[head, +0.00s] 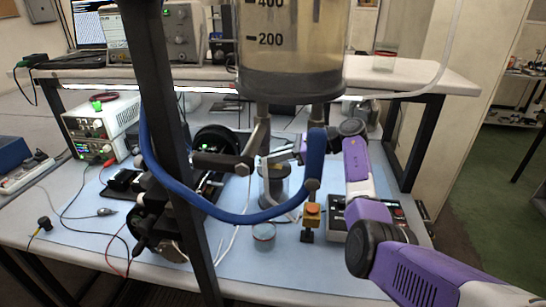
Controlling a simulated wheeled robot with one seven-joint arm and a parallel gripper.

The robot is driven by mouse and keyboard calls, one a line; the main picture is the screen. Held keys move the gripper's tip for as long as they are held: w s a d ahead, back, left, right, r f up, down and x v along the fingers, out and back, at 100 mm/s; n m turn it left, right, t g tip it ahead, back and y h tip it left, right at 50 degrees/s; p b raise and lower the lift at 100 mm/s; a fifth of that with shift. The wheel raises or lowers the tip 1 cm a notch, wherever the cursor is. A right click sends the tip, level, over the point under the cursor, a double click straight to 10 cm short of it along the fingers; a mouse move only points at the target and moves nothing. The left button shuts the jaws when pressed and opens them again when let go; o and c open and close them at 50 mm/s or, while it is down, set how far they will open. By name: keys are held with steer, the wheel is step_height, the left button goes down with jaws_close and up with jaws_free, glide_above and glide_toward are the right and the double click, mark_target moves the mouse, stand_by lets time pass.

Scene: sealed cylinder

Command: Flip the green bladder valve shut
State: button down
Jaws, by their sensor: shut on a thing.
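The large clear cylinder (290,45) with a measuring scale hangs at the top centre, with a dark base. Pipe legs and fittings (257,140) run down from it. My purple arm reaches in from the lower right, and my gripper (279,156) is at these fittings, partly behind the upright end of the blue hose. It is shut on a small part there, which looks like the valve handle. The handle's green colour and its angle cannot be made out, as the part is small and partly covered.
A thick blue hose (235,215) loops in front of the fittings. A black post (170,130) crosses the view at left. A control box (395,212) is at right.

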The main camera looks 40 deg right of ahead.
steer(key=shift+m+h, duration=0.3)
steer(key=m+t+h+p, duration=0.1)
steer(key=m+h+p, duration=0.1)
steer(key=shift+s+r+t+p, duration=0.1)
steer(key=shift+r+t+p, duration=0.05)
steer(key=shift+t+p, duration=0.2)
steer(key=m+t+h+p, duration=0.1)
steer(key=m+h+p, duration=0.2)
steer(key=shift+r, duration=0.1)
steer(key=m+h+p, duration=0.1)
steer(key=m+h, duration=0.1)
steer(key=h, duration=0.1)
steer(key=shift+f, duration=0.2)
steer(key=shift+m+h, duration=1.3)
steer(key=shift+d+f, duration=0.1)
steer(key=shift+d, duration=0.05)
steer(key=c, duration=1.4)
jaws_free()
steer(key=shift+c, duration=0.2)
steer(key=shift+h, duration=0.3)
